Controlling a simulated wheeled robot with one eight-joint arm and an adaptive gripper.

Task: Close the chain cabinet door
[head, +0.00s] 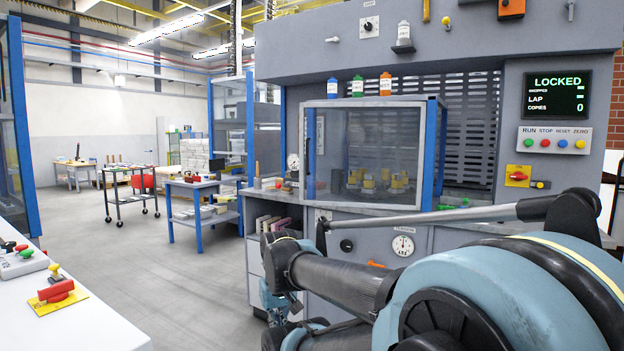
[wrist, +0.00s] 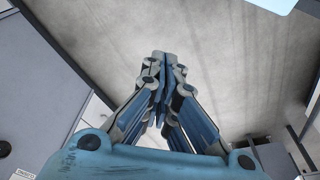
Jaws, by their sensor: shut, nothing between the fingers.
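A clear-paned enclosure with a grey frame and blue edge posts (head: 432,150) stands on the grey machine's counter in the head view. Several yellow and dark parts show behind its pane. It looks like the chain cabinet, but no label says so. I cannot tell how far its door stands open. My arm reaches across the lower right of the head view, in front of the machine. My gripper (wrist: 160,62) is shut and empty in the wrist view, above the grey floor. No door shows in the wrist view.
The grey machine carries a "LOCKED" screen (head: 558,94) and a button panel (head: 555,140). A white table (head: 75,315) stands at the left front. A blue-framed table (head: 195,184) and a dark cart (head: 129,172) stand farther back. The floor between is clear.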

